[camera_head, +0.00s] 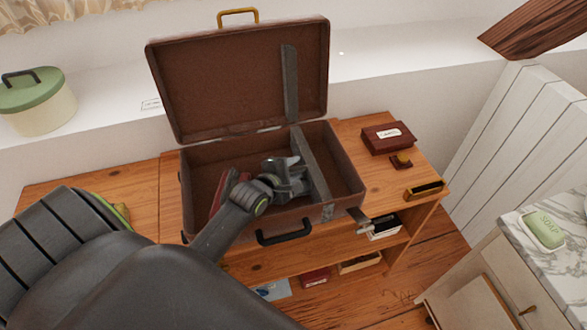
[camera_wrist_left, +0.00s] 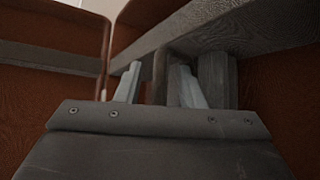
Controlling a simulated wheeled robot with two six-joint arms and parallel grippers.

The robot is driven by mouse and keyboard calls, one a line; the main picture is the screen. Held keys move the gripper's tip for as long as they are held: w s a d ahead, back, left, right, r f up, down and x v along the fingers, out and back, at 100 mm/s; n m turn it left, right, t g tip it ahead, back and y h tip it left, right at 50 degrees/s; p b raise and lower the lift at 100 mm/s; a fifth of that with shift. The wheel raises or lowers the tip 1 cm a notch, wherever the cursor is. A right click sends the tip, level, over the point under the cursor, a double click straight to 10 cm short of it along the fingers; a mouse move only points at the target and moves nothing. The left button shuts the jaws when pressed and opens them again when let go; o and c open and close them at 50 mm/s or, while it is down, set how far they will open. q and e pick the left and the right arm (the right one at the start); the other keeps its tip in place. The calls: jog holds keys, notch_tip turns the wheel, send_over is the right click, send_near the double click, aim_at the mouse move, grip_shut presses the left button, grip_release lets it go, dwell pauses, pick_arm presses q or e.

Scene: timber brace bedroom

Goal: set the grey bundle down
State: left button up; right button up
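My left gripper (camera_head: 290,170) is inside the open brown suitcase (camera_head: 338,182), near its right half. In the left wrist view its two pale fingertips (camera_wrist_left: 158,82) stand apart. Grey-brown upright pieces (camera_wrist_left: 216,80) show behind and to the right of the fingers, close to them; they look like the grey bundle, but its full outline is hidden. No clear grip on it shows. In the head view my gripper and a grey strip (camera_head: 310,165) across the suitcase cover most of that spot. My right gripper is not clearly in view.
The suitcase stands on a wooden desk (camera_head: 140,200), lid raised against the white wall. A dark red item (camera_head: 222,188) lies in its left part. A dark red box (camera_head: 388,138) sits to its right. A lidded green pot (camera_head: 38,105) and marble-topped cabinet (camera_head: 560,240) flank the area.

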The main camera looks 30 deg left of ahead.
pick_arm(q)
jog(key=shift+s+r, duration=0.15)
jog(key=shift+s, duration=0.05)
jog(key=v, duration=1.1)
jog(key=shift+s+r, duration=0.2)
jog(key=shift+s, duration=0.1)
